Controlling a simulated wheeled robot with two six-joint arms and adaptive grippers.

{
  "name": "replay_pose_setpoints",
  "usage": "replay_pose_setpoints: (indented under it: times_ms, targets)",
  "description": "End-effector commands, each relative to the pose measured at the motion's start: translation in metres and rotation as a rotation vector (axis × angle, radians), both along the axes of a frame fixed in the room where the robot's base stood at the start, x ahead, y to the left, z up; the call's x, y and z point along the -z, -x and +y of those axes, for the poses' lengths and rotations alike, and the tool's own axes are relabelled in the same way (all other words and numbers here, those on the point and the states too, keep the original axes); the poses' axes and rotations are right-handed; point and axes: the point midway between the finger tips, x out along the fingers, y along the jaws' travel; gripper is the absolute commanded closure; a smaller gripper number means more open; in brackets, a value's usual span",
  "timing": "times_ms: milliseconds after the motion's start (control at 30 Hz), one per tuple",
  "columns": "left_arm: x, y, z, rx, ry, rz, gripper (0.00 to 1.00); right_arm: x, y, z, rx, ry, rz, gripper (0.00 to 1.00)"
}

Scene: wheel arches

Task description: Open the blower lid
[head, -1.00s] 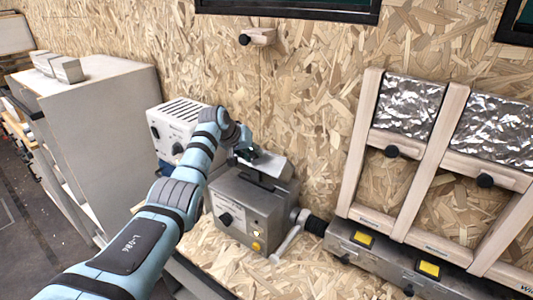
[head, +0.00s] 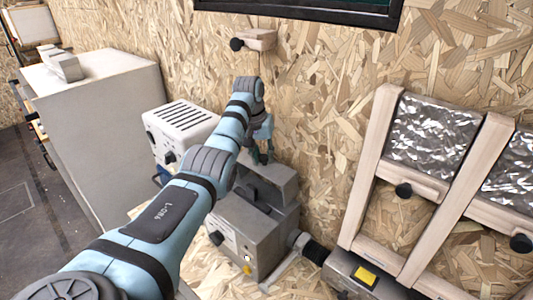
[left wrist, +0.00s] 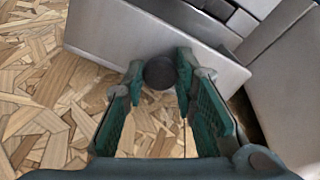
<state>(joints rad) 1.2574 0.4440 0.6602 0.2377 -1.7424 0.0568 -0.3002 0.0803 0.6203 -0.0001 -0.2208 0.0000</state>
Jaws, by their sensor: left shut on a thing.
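The blower (head: 229,216) is a grey metal box with a dark knob and small buttons on its front, standing on the bench by the wall. Its lid (head: 278,178) is tilted up, with a dark gap showing beneath it. In the left wrist view, the lid is a smooth grey plate (left wrist: 110,35) with a round dark knob (left wrist: 160,72). My left gripper (head: 262,158) is at the lid's upper edge; in the left wrist view its green-padded fingers (left wrist: 160,80) are shut on the knob from both sides. My right gripper is not in view.
A white box with vents (head: 182,128) stands left of the blower, beside a large grey cabinet (head: 100,130). Wooden frames with foil panels (head: 432,130) stand at the right. The chipboard wall is close behind.

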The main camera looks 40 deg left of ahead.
Motion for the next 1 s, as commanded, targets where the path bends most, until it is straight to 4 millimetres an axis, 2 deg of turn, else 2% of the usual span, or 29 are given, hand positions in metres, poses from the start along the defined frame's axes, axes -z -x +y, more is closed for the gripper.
replay_pose_setpoints:
  times_ms: [233,267,367,633,733,1000]
  targets:
    - [0.002,-0.002,-0.004,0.007,-0.002,0.011,1.0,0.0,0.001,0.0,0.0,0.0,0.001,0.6]
    - [0.002,-0.002,-0.004,0.007,-0.002,0.011,0.7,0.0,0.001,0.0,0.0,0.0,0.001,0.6]
    - [0.002,-0.003,-0.005,0.008,-0.001,0.009,0.54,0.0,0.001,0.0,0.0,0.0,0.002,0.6]
    - [0.001,-0.003,-0.005,0.009,-0.001,0.006,0.54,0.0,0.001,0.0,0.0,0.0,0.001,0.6]
    - [-0.006,-0.003,-0.005,0.009,-0.001,0.004,0.54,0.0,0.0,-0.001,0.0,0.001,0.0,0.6]
    - [-0.06,0.009,-0.004,0.01,0.0,0.003,0.54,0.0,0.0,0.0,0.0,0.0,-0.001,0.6]
